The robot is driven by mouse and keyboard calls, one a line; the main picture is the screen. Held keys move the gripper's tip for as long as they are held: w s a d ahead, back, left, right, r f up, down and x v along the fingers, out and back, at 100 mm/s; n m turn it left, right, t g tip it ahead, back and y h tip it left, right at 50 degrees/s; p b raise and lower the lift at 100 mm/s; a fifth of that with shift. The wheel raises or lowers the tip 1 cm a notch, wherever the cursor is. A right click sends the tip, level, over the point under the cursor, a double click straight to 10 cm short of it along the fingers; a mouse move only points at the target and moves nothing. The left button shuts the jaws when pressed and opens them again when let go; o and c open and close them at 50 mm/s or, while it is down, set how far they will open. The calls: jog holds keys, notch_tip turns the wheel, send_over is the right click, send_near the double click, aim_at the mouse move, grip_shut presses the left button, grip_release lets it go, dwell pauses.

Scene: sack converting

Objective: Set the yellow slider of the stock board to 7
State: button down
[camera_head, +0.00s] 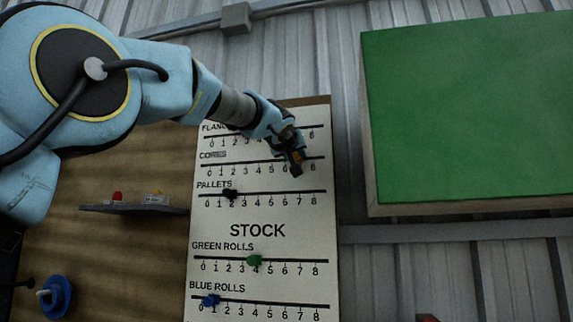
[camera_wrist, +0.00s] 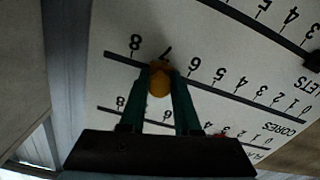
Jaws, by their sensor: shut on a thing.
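The stock board (camera_head: 258,215) is a white panel with several numbered rails. The yellow slider (camera_wrist: 160,80) is on the CORES rail (camera_wrist: 232,95), which runs from 0 to 8. In the wrist view, which shows the board upside down, the slider sits about at the 7 mark. My gripper (camera_wrist: 161,72) has its two green fingers on either side of the slider knob and is shut on it. In the head view my gripper (camera_head: 296,160) reaches the right part of the CORES rail and hides most of the slider and nearby digits.
A black slider (camera_head: 230,194) is near 2 on PALLETS, a green slider (camera_head: 254,260) near 4, and a blue slider (camera_head: 211,300) near 1. A red slider (camera_wrist: 222,135) shows on the rail above CORES. A large green panel (camera_head: 470,110) stands to the right.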

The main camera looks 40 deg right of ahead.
jog(key=c, duration=0.6)
grip_release()
jog(key=shift+s, duration=0.1)
jog(key=b+v, duration=0.6)
jog(key=v, duration=0.4)
jog(key=shift+s+a, duration=0.15)
jog(key=shift+a, duration=0.2)
